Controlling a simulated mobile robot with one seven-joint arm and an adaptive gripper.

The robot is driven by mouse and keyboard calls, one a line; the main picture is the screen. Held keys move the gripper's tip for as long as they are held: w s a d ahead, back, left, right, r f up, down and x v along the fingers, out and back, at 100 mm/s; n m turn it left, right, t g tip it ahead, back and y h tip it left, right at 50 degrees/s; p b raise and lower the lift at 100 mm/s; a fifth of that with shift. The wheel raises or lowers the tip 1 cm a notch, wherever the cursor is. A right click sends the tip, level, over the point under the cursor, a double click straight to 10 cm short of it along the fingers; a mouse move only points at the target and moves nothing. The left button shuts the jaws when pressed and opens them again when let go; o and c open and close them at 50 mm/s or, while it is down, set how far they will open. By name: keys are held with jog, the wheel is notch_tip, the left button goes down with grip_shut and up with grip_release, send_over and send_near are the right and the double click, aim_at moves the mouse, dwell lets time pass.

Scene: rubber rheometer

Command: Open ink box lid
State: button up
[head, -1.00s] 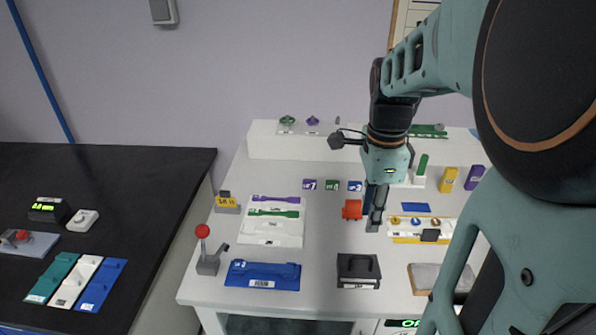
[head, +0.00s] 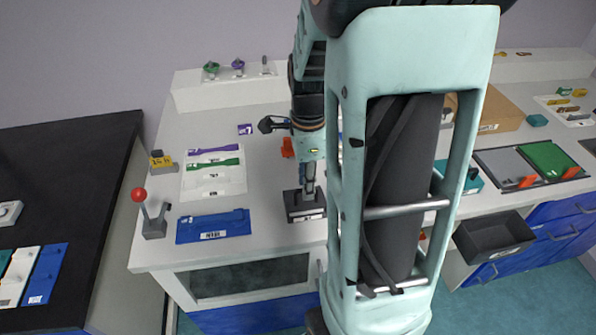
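A small black box (head: 291,212) with a white label on its front, which may be the ink box, sits near the front edge of the white table. Its top looks closed. My gripper (head: 308,189) points down at the top of this box in the head view. Its fingertips overlap the place where the box's handle showed earlier. I cannot tell whether they touch the handle or whether the fingers are open or shut. My arm hides the table to the right of the box.
A blue tray (head: 213,228) lies left of the box, with a red-knobbed lever (head: 154,222) beyond it. A white rack (head: 214,182) with purple and green tools lies behind. A red object (head: 287,147) stands behind my gripper. A dark open bin (head: 493,243) is at the right.

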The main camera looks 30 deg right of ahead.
grip_shut()
